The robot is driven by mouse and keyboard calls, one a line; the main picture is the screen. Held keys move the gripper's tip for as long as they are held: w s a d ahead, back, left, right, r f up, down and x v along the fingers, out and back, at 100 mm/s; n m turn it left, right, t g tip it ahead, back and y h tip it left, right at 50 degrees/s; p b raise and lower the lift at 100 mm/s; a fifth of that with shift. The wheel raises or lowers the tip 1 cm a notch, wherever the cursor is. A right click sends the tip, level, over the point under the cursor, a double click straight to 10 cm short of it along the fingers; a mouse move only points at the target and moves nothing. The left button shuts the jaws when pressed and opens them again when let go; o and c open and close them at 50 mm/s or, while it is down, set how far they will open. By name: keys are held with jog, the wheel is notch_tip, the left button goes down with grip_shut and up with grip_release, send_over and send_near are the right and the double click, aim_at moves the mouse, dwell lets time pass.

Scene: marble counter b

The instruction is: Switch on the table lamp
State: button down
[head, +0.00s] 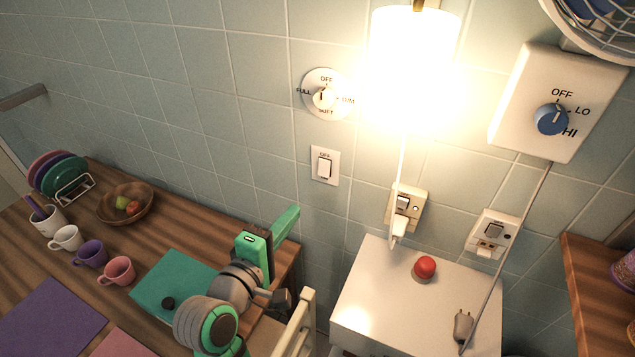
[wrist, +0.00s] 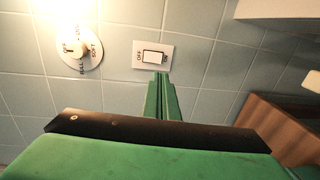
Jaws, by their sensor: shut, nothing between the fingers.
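A lamp with a white shade (head: 412,70) glows brightly at the top of the head view. Its cord runs down to a wall socket (head: 405,208). A wall rocker switch (head: 324,166), marked OFF at its top, is left of the cord. It also shows in the wrist view (wrist: 153,56), with OFF and ON at its ends. A round dial (head: 324,95) marked OFF, FULL and SOFT is above it. My green gripper (head: 292,215) is shut and empty, below and left of the switch. In the wrist view its fingertips (wrist: 160,80) appear just below the rocker; contact cannot be told.
A white cabinet (head: 385,310) bears a red knob (head: 425,267) and a loose plug (head: 463,325). A second socket (head: 492,233) and a blue OFF-LO-HI dial (head: 552,118) are at right. The wooden counter (head: 75,265) holds several mugs and a bowl (head: 126,203).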

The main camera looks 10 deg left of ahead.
aim_at(323, 176)
jog(key=shift+w, duration=0.15)
jog(key=x, duration=1.3)
jog(key=shift+w, duration=0.4)
jog(key=shift+d, duration=0.1)
jog(key=shift+w+f, duration=0.15)
jog(key=shift+w, duration=0.05)
jog(key=s+a+f, duration=0.1)
jog(key=s+a, duration=0.1)
jog(key=s, duration=1.1)
jog(key=shift+s+a+f, duration=0.35)
jog(key=shift+a, duration=0.05)
